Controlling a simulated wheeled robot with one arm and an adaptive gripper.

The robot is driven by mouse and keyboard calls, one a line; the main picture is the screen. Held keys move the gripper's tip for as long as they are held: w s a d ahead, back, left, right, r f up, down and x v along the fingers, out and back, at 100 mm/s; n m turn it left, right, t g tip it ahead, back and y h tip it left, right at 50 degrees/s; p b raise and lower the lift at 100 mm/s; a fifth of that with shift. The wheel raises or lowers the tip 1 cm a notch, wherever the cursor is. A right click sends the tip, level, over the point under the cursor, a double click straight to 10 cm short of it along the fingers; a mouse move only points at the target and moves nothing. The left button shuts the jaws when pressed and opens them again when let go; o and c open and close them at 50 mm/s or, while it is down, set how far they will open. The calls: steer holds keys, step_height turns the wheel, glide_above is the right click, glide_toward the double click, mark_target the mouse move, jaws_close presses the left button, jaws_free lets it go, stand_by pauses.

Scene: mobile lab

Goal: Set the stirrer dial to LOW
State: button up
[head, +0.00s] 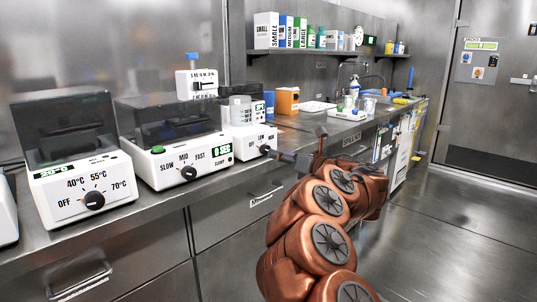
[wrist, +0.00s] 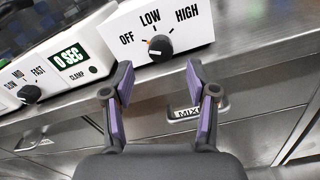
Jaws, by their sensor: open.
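The stirrer (head: 240,138) is a white box on the bench, with its front panel filling the top of the wrist view (wrist: 192,42). Its black dial (wrist: 160,48) sits below the labels OFF, LOW and HIGH. An orange mark shows on the dial's left side, towards OFF; its exact angle is hard to read. My gripper (wrist: 158,68) is open and empty, its two purple-padded fingers either side of and just short of the dial. In the head view my gripper (head: 290,157) is right of the stirrer dial (head: 265,150), small and partly hidden by my arm.
Left of the stirrer stands a white centrifuge (head: 185,165) with SLOW, MID and FAST labels and a 0 SEC display. Further left is a heater box (head: 85,190) with temperature labels. Drawers with bar handles (head: 80,278) line the bench front. The floor (head: 450,235) at right is clear.

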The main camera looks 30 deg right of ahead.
mark_target(265, 150)
steer(key=b+x, duration=0.1)
steer(key=x, duration=0.4)
steer(key=shift+w, duration=0.35)
jaws_close()
